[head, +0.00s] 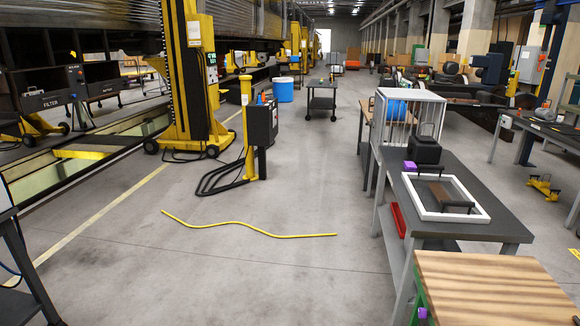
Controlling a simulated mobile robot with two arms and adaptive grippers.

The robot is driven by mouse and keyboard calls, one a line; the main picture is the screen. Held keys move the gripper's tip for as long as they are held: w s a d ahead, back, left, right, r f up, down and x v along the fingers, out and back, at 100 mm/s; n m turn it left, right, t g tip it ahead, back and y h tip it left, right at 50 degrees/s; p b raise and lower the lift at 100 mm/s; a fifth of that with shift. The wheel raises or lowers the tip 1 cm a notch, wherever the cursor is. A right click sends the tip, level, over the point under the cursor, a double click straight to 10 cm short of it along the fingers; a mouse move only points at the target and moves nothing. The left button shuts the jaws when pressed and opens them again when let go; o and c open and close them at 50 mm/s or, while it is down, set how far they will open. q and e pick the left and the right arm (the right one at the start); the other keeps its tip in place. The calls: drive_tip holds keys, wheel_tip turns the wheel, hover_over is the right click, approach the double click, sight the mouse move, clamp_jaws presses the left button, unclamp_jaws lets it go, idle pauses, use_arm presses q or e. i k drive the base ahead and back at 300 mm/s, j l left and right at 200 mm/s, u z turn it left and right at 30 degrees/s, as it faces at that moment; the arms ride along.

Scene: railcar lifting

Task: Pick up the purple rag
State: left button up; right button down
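A small purple thing (410,166), which looks like the purple rag, lies on the grey workbench (490,228) at the right. Neither of my grippers is in view.
A wooden-topped bench (490,290) stands at the lower right, nearer than the grey one. A yellow hose or cable (235,223) lies on the floor. A yellow-and-black stand (248,140) and a lifting column (188,80) are at the left. The central floor is mostly clear.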

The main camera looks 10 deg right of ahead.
sight(410, 166)
drive_tip(key=i+j+z, duration=0.1)
drive_tip(key=i, duration=0.35)
drive_tip(key=i+j+z, duration=0.1)
drive_tip(key=i, duration=0.35)
drive_tip(key=i+j+z, duration=0.15)
drive_tip(key=i, duration=0.25)
drive_tip(key=i+j+z, duration=0.1)
drive_tip(key=i+z, duration=0.4)
drive_tip(key=i+j+z, duration=0.3)
drive_tip(key=i+z, duration=0.2)
drive_tip(key=i+j+z, duration=0.95)
drive_tip(key=j, duration=0.2)
drive_tip(key=k, duration=0.05)
